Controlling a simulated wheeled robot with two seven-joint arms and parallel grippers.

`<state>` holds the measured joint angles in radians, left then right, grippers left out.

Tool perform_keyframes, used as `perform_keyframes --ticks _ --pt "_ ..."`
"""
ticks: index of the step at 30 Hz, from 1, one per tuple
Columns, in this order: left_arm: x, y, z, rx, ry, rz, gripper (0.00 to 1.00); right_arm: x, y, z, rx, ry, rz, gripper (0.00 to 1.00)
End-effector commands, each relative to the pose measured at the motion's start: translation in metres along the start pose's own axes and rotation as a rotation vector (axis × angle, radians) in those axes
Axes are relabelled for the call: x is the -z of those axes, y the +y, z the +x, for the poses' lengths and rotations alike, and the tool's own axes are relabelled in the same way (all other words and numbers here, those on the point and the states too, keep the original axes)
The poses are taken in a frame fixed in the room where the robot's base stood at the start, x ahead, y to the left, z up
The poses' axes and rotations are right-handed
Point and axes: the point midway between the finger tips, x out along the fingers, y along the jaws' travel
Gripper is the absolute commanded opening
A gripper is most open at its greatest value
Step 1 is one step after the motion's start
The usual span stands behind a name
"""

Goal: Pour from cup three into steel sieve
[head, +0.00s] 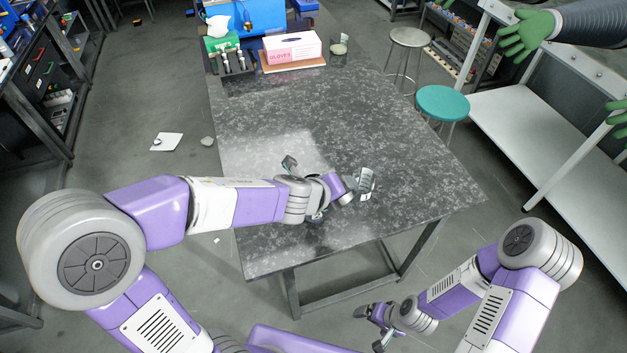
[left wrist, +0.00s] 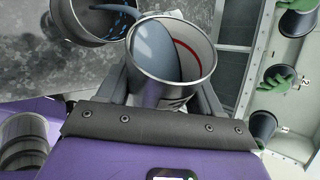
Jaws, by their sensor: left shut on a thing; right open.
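My left gripper (head: 350,190) is over the table and shut on a metal cup (left wrist: 190,85), which I take as cup three. In the left wrist view the cup's mouth faces the camera. Grey-blue material and a red line show inside it. A round metal vessel (left wrist: 70,35), probably the steel sieve, is at the upper left, close to the cup's rim, with a blue-grey shape inside. In the head view metal (head: 366,184) shows at the left fingertips; I cannot tell cup from sieve there. My right gripper (head: 375,326) is open and empty, in front of the table.
The dark stone-topped table (head: 420,185) is mostly clear. At its back are a glove box carton (head: 292,47), a green holder (head: 222,45), a blue case (head: 250,15) and a small glass (head: 338,46). A teal stool (head: 443,102) stands at the right.

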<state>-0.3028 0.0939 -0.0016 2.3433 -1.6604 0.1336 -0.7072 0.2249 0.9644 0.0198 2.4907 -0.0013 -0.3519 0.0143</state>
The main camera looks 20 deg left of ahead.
Motion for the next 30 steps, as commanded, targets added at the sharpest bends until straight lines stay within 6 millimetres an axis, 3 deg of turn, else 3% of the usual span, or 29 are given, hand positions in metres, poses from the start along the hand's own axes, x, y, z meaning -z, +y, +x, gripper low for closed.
perform_keyframes --ticks 30 --pt "-0.002 -0.004 -0.005 0.029 0.055 -0.067 0.23 -0.001 -0.005 -0.012 0.0 0.0 0.0 0.92"
